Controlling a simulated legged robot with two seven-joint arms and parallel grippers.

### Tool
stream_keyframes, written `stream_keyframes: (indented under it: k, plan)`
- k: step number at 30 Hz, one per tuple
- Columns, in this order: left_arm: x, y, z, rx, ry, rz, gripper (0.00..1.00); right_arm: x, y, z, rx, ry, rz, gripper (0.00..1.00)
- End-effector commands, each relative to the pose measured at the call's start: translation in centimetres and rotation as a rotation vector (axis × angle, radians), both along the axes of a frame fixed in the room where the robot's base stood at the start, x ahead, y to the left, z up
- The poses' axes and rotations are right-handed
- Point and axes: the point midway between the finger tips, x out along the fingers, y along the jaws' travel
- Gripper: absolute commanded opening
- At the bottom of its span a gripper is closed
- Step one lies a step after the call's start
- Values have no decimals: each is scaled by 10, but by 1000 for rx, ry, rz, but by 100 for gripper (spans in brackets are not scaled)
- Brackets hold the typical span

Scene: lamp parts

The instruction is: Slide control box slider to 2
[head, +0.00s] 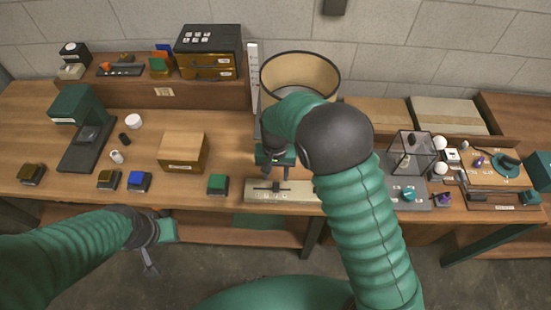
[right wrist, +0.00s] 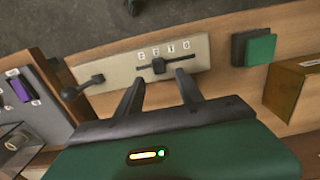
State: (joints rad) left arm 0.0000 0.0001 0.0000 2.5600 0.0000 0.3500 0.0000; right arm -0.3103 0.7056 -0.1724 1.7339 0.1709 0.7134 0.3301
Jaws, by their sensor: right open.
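The control box (head: 300,194) is a long cream box at the table's front edge, partly hidden by my right arm. It also shows in the right wrist view (right wrist: 118,75), turned around. Its dark slider knob (right wrist: 158,66) sits in a straight slot, near the middle, by the second mark from the left there. The marks are too small to read surely. My right gripper (right wrist: 160,88) is open and empty, its two fingers spread on either side of the knob's line, apparently short of it. In the head view it (head: 276,173) hangs just behind the box. My left gripper (head: 150,262) hangs before the table; its opening is unclear.
A green button (head: 217,184) stands left of the box, with a wooden box (head: 183,152) beyond. A black ball lever (right wrist: 82,88) is at the box's other end. A lamp shade (head: 300,75) stands behind my right arm. A clear case (head: 412,155) is to the right.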

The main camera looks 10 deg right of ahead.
Motion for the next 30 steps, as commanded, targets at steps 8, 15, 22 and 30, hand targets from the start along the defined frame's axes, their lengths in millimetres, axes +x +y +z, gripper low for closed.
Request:
stream_keyframes:
  k: [8,15,22,30]
  plan:
    - [0,0,-6,0,0,0,24,2,0,78,1,-4,2,44]
    - [0,0,-6,0,0,0,24,2,-1,107,0,1,0,44]
    - [0,0,-6,0,0,0,24,2,-1,109,-1,1,0,44]
    - [0,0,-6,0,0,0,24,-2,-5,108,2,-4,4,44]
